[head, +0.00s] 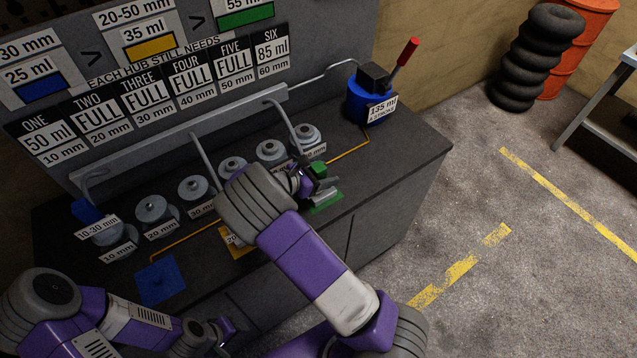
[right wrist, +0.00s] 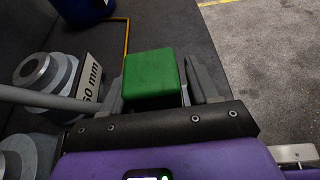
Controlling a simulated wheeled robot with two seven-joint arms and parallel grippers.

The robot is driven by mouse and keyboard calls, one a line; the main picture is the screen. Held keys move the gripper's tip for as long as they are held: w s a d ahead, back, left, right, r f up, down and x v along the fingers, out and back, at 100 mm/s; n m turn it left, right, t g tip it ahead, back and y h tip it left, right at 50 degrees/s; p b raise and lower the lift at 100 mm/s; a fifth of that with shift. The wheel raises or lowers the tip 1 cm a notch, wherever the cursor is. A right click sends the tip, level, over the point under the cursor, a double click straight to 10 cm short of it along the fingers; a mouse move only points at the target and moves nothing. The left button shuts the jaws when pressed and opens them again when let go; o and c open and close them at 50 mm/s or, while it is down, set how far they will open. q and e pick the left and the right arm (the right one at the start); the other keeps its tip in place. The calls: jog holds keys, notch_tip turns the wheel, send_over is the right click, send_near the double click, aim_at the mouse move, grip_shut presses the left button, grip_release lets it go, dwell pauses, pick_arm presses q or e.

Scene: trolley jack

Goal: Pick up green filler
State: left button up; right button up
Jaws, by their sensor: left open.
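The green filler is a green block (head: 317,168) near the right end of the bench, above the green pad (head: 326,205) in the head view. It also shows large in the right wrist view (right wrist: 150,75). My right gripper (head: 320,184) is at the block, with one finger on each side of it. The fingers look close to its sides; I cannot tell whether they press on it, or whether the block is off the bench. My left gripper (head: 225,330) is open and empty at the bottom of the head view, in front of the bench.
A row of grey hubs (head: 195,188) with labels stands behind, joined by pipes. A blue pump (head: 365,103) with a red-tipped lever stands at the back right. A blue block (head: 86,211) is at the left hub. Blue (head: 160,281) and yellow (head: 237,251) pads lie in front.

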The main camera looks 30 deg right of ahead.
grip_shut()
dwell(0.3)
